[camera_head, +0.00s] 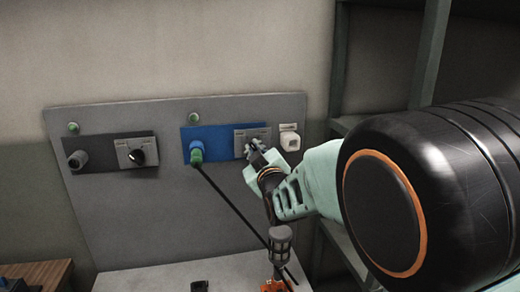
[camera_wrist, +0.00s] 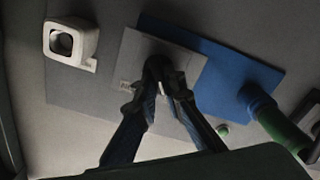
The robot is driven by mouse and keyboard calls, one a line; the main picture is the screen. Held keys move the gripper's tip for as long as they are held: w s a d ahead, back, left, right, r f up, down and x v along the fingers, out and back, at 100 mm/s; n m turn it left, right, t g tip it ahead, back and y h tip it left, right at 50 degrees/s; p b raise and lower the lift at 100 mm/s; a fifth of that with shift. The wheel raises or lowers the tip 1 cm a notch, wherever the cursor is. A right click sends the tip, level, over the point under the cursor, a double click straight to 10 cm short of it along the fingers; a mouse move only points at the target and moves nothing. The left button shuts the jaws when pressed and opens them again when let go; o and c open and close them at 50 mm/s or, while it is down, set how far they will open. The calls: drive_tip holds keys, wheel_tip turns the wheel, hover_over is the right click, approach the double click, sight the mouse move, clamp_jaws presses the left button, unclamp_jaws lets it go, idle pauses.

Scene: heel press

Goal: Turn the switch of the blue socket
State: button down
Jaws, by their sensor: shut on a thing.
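The blue socket (camera_head: 214,137) is a blue plate on the grey upright panel, with a green plug (camera_head: 196,153) in its left part and a black cable running down to the right. A grey switch plate (camera_head: 243,133) sits on its right part. My gripper (camera_head: 257,152) is at that plate, shut on the switch knob, which the fingers mostly hide. In the wrist view my fingertips (camera_wrist: 160,70) meet at the middle of the grey plate (camera_wrist: 188,62). The blue plate (camera_wrist: 232,65) and the plug (camera_wrist: 275,124) lie to the right there.
A black socket (camera_head: 98,152) with its own grey switch plate and black knob (camera_head: 137,155) is on the panel's left. A small white fixture (camera_head: 290,140) is just right of my gripper. A grey-headed tool (camera_head: 280,240) stands below on the light surface.

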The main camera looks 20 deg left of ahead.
drive_tip(key=shift+f+m+b, duration=0.1)
drive_tip(key=shift+m+b, duration=0.2)
drive_tip(key=shift+b, duration=0.4)
drive_tip(key=m+b, duration=0.1)
drive_tip(key=b, duration=0.2)
drive_tip(key=shift+w+d+f+m, duration=0.1)
drive_tip(key=shift+f+m, duration=0.05)
drive_tip(key=shift+m, duration=0.25)
drive_tip(key=m+b, duration=0.4)
drive_tip(key=b, duration=0.2)
drive_tip(key=shift+d, duration=0.1)
drive_tip(key=m+b, duration=0.4)
drive_tip(key=b, duration=0.1)
drive_tip(key=shift+d+m, duration=0.1)
drive_tip(key=shift+m, duration=0.3)
drive_tip(key=shift+w+r+m+b, duration=0.1)
drive_tip(key=shift+r+m+b, duration=0.1)
drive_tip(key=shift+m+b, duration=1.05)
drive_tip(key=shift+r, duration=0.1)
drive_tip(key=c, duration=2)
unclamp_jaws()
